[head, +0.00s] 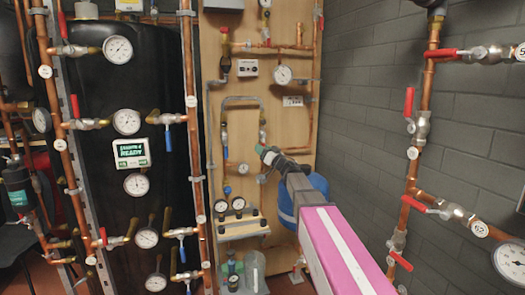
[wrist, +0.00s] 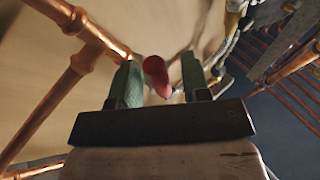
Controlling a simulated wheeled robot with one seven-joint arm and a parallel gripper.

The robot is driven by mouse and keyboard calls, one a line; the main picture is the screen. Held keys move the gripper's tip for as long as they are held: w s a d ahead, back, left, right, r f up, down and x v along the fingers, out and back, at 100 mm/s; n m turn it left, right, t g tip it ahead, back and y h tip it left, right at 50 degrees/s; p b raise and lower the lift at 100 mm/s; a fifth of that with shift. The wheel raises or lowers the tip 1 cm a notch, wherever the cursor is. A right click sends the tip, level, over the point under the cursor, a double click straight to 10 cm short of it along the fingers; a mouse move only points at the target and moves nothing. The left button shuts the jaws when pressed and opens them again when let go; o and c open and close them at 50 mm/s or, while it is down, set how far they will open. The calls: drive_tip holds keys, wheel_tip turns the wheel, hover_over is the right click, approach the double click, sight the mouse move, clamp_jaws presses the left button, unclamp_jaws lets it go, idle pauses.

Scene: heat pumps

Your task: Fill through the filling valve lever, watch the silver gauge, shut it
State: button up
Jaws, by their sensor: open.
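My gripper (head: 266,153) is at the wooden board, at the end of my pink arm. In the wrist view its two green fingers (wrist: 159,68) stand apart, with a red lever (wrist: 156,78) between them. I cannot tell whether the fingers touch it. The head view does not show this lever clearly; my gripper covers that spot. A small round gauge (head: 243,168) sits on the board just left of my gripper. Another gauge (head: 283,75) is higher up. Two dark-rimmed gauges (head: 238,203) sit lower. Which one is the silver gauge is unclear, and their needles are too small to read.
Copper pipes (wrist: 78,66) run close to the left of my fingers. A grey hose (wrist: 222,50) and brass fitting are on the right. A blue vessel (head: 318,190) stands behind my arm. Pipes with red levers (head: 409,101) line the right wall.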

clamp_jaws()
drive_tip(key=a+r+m+t+h, duration=0.2)
drive_tip(key=m+h, duration=0.6)
drive_tip(key=m, duration=0.5)
drive_tip(key=s+a+r+m+t+h, duration=0.1)
drive_tip(key=m+t+h, duration=0.5)
drive_tip(key=m, duration=0.8)
drive_tip(key=shift+a+r+t+h, duration=0.3)
drive_tip(key=shift+a+r+h, duration=0.35)
drive_tip(key=shift+r+h, duration=0.8)
drive_tip(key=shift+m+h, duration=0.3)
drive_tip(key=shift+h, duration=0.05)
unclamp_jaws()
